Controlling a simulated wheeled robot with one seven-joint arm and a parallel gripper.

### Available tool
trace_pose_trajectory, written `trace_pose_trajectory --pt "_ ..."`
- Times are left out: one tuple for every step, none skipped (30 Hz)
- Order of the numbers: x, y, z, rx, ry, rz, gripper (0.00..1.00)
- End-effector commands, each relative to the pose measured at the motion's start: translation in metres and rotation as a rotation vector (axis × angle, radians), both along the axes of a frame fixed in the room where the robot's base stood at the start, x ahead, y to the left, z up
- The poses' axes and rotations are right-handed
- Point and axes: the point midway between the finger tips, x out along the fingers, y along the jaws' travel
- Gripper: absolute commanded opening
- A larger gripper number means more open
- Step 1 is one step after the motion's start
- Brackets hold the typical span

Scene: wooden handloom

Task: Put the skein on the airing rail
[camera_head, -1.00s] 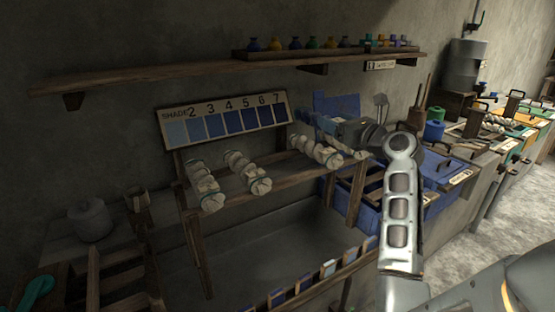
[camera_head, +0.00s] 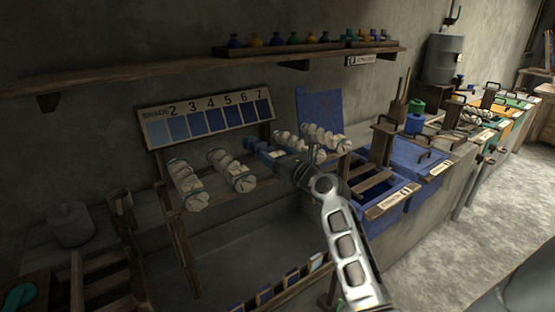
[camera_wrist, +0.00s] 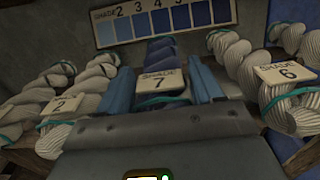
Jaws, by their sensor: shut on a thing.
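My gripper (camera_wrist: 160,95) is shut on a blue skein (camera_wrist: 159,50) with a "SHADE 7" tag (camera_wrist: 162,83). In the head view the blue skein (camera_head: 262,147) is above the airing rail, between two pairs of pale skeins. The rail is a wooden frame with a front post (camera_head: 182,240). Pale skeins (camera_head: 187,185) and (camera_head: 232,172) lie across it on the left. Others (camera_head: 325,138) lie on the right. In the wrist view a skein tagged 2 (camera_wrist: 45,122) is at left and one tagged 6 (camera_wrist: 290,105) at right. Whether the blue skein touches the rail is unclear.
A shade board (camera_head: 205,120) numbered 2 to 7 stands behind the rail. A shelf of small bottles (camera_head: 300,40) is above. A grey trough (camera_head: 235,245) lies below. Blue vats (camera_head: 420,155) stand to the right, and a grey jar (camera_head: 70,225) at the left.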

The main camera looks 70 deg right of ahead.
Motion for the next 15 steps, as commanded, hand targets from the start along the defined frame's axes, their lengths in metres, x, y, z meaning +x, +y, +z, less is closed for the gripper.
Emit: trace_pose_trajectory --pt "-0.0003 -0.0003 -0.0052 0.001 -0.001 -0.001 0.3" --pt "-0.0004 -0.0002 -0.0064 0.0 -0.001 -0.001 0.3" --pt "-0.0003 -0.0001 -0.007 -0.001 -0.001 -0.001 0.3" --pt "-0.0002 -0.0001 -0.007 -0.001 -0.002 -0.001 0.3" --pt "-0.0001 0.0 -0.0069 -0.001 -0.002 0.0 0.3" --pt "-0.0001 0.0 -0.0066 -0.001 -0.002 0.0 0.3" --pt "-0.0001 0.0 -0.0065 -0.001 -0.002 0.0 0.3" --pt "-0.0001 0.0 -0.0065 -0.001 -0.002 0.0 0.3" --pt "-0.0001 0.0 -0.0065 -0.001 -0.002 0.0 0.3" --pt "-0.0001 0.0 -0.0066 -0.001 -0.002 0.0 0.3" --pt "-0.0001 0.0 -0.0071 -0.001 -0.002 0.0 0.3" --pt "-0.0001 0.0 -0.0082 -0.001 -0.001 0.0 0.3" --pt "-0.0001 0.0 -0.009 0.0 0.0 0.0 0.67" --pt "-0.0001 0.0 -0.0085 0.0 0.0 0.0 0.69" --pt "-0.0001 0.0 -0.0085 0.0 0.0 0.0 0.73"
